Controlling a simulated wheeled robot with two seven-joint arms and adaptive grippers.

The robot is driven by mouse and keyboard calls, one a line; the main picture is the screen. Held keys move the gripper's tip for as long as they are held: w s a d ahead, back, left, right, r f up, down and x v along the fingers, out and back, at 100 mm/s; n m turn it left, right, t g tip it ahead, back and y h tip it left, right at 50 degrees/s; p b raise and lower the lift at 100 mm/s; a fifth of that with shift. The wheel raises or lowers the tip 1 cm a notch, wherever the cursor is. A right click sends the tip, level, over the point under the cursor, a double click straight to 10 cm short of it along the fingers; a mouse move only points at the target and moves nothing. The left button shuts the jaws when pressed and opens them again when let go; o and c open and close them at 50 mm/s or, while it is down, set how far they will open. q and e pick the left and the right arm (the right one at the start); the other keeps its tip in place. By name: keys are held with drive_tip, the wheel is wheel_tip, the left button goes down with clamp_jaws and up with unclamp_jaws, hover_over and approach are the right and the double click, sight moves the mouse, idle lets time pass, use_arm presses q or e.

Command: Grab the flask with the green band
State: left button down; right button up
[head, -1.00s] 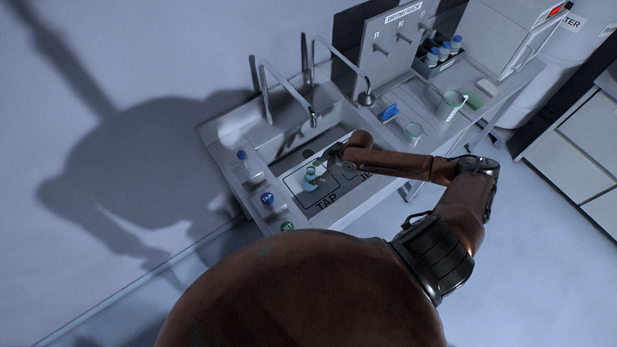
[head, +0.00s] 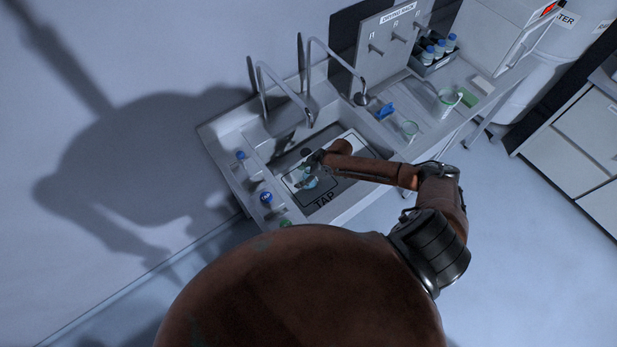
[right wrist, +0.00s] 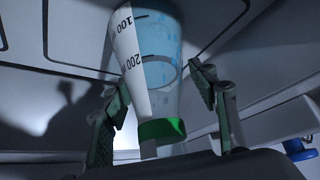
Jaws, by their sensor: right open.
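The flask with the green band (right wrist: 161,130) stands between the fingers of my right gripper (right wrist: 158,88) in the right wrist view. It is clear, with bluish content and a white scale marked 100 and 200. The green band is near the palm end. One finger is on each side of the flask; the right one shows a gap, and contact on the left is hard to tell. In the head view the flask (head: 308,182) is small, in the sink area, with my right gripper (head: 313,163) right at it, partly hiding it. My left gripper is not in view.
The sink (head: 240,140) has two curved taps (head: 285,90) above it. Blue- and green-capped bottles (head: 266,198) stand along its left ledge. A beaker (head: 408,131), a larger jug (head: 447,102) and a rack of blue-capped bottles (head: 434,52) are on the right counter.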

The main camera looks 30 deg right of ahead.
clamp_jaws()
idle(0.5)
idle(0.4)
